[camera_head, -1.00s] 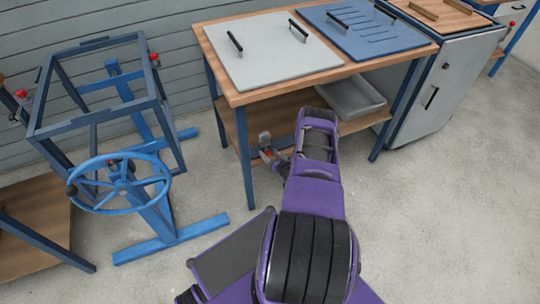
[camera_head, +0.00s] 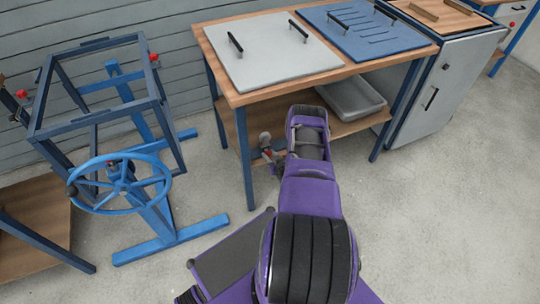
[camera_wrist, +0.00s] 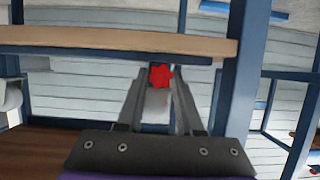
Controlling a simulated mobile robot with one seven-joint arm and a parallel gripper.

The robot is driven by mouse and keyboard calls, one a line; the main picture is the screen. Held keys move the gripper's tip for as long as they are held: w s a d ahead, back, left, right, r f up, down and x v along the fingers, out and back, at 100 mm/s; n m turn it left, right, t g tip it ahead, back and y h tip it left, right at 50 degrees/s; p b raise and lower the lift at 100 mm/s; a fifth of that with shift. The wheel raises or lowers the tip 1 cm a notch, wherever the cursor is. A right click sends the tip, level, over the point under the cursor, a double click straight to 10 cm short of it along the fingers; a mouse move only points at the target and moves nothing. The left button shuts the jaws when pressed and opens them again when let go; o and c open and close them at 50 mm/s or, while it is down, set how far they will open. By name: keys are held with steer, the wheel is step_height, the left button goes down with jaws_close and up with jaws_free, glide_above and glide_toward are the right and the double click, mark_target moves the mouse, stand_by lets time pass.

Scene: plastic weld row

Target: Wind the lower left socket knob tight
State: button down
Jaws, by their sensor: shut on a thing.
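A red lobed knob (camera_wrist: 161,76) shows in the wrist view, just under a wooden board with a blue rail. My gripper (camera_wrist: 158,84) is shut on it, with one grey finger on each side and the knob at the fingertips. In the head view my gripper (camera_head: 268,152) is beside the workbench's front left leg, at about lower shelf height. A little red shows there, but the knob's shape is mostly hidden by my gripper and arm. I cannot tell how far the knob is wound in.
The workbench (camera_head: 262,97) carries a grey panel (camera_head: 270,50) and a blue panel (camera_head: 362,28) with handles. A grey tray (camera_head: 350,98) sits on its lower shelf. A blue handwheel (camera_head: 120,183) and a frame with red knobs (camera_head: 154,58) stand left. The floor at right is clear.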

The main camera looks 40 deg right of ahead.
steer(key=shift+a+n+h, duration=0.1)
steer(key=shift+n+h, duration=0.5)
steer(key=shift+n, duration=0.1)
steer(key=c, duration=0.5)
jaws_free()
steer(key=shift+c, duration=0.2)
steer(key=shift+s, duration=0.1)
steer(key=p+v, duration=0.3)
steer(key=v, duration=1.4)
steer(key=shift+r+p, duration=0.3)
steer(key=shift+p, duration=0.05)
